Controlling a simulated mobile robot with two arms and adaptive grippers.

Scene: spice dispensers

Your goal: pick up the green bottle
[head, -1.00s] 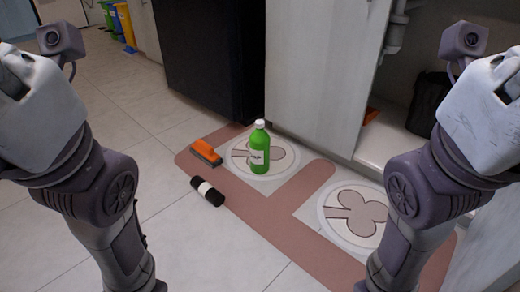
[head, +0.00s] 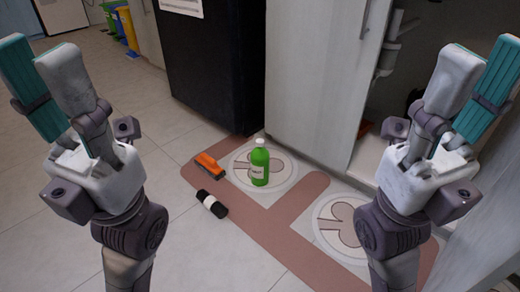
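The green bottle (head: 260,166) with a white cap and a pale label stands upright on a round light patch of the pinkish mat (head: 272,222), in the middle of the head view. My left gripper (head: 38,50) is raised at the upper left, fingers pointing up, with a teal inner pad showing. It is open and empty, well apart from the bottle. My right gripper (head: 486,48) is raised at the upper right in a mirrored pose, also open and empty. Nothing hides the bottle.
An orange brush (head: 209,164) and a black roll with a white band (head: 212,203) lie left of the bottle. A black appliance (head: 212,70) and a pale cabinet door (head: 318,85) stand behind. An open cabinet is at right.

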